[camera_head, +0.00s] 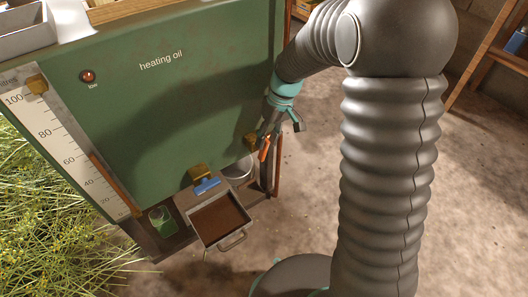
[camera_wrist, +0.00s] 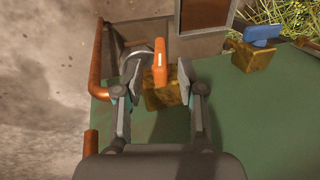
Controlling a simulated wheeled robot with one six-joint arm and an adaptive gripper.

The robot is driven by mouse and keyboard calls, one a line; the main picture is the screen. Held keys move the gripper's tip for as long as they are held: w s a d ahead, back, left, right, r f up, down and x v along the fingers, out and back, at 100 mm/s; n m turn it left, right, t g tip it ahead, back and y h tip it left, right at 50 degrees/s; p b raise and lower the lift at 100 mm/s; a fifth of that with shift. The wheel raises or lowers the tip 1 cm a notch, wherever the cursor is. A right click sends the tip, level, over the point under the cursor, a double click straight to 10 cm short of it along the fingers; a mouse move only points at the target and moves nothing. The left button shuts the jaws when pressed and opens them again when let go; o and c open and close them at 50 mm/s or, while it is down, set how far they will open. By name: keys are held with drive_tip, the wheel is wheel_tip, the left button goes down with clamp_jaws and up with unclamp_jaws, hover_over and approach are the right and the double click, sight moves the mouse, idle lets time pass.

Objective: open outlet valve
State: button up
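A brass valve with an orange lever (camera_head: 264,150) is at the lower right of the green heating oil tank (camera_head: 170,75). In the wrist view the orange lever (camera_wrist: 160,64) stands upright in the picture, in front of its brass body (camera_wrist: 165,93). My gripper (camera_head: 278,127) is at this valve. In the wrist view my gripper (camera_wrist: 161,90) is open, one finger on each side of the valve, with visible gaps to the lever. A second brass valve (camera_head: 199,174) has a blue lever (camera_head: 207,186); it also shows in the wrist view (camera_wrist: 250,55). No label names either valve.
A metal drawer-like tray (camera_head: 238,240) with brown contents sits below the blue-levered valve. A copper pipe (camera_wrist: 97,70) runs close to my gripper's left. Bare floor lies to the right.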

sight(264, 152)
drive_tip(key=shift+x, duration=2.5)
clamp_jaws()
drive_tip(key=shift+d, duration=0.2)
drive_tip(key=shift+a, duration=0.1)
